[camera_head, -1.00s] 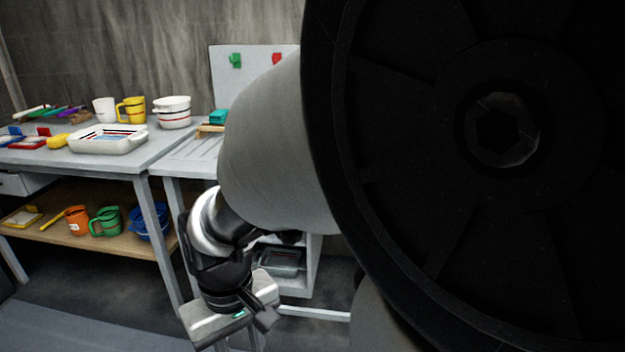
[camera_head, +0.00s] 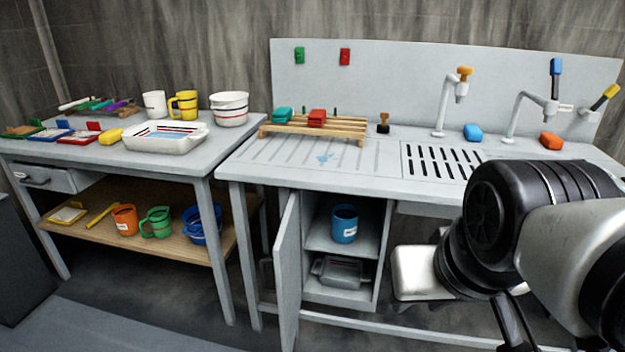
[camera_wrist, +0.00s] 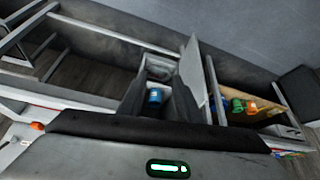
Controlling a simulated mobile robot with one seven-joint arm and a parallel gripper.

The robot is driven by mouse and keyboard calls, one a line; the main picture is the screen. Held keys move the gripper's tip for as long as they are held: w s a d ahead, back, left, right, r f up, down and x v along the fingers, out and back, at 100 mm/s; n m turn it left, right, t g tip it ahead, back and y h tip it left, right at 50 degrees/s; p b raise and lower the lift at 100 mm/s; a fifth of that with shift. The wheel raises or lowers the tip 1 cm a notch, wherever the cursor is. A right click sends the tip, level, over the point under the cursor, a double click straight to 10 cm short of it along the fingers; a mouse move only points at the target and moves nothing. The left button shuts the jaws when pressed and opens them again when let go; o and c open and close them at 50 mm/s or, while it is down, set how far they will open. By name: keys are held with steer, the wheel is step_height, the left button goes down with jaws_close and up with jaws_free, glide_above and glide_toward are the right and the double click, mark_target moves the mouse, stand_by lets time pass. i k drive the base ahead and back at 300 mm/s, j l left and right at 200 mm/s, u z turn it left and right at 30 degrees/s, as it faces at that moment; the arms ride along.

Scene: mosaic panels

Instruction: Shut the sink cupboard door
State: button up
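The grey sink cupboard door (camera_head: 288,275) stands open under the left of the sink bench, swung out toward me and seen nearly edge-on. It also shows in the wrist view as a pale panel (camera_wrist: 194,75). The open cupboard (camera_head: 388,250) holds a blue mug (camera_head: 344,224) on its upper shelf and a grey container (camera_head: 340,272) below. My gripper (camera_wrist: 160,84) has two dark fingers apart, with the mug seen beyond the gap. In the head view my pale hand is right of the cupboard, clear of the door; its fingertips are hidden there.
The sink bench (camera_head: 300,180) has a wooden rack (camera_head: 345,131), taps and sponges on top. A side table (camera_head: 215,160) at left carries mugs, a white tray (camera_head: 155,146) and a lower shelf of mugs. A low rail (camera_head: 400,335) runs below the cupboard. Floor left of the door is clear.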

mark_target(286, 260)
steer(key=i+j+z, duration=0.2)
steer(key=j, duration=0.35)
steer(key=j+z, duration=0.2)
steer(key=j, duration=1.1)
steer(key=i+j, duration=0.15)
steer(key=i, duration=0.25)
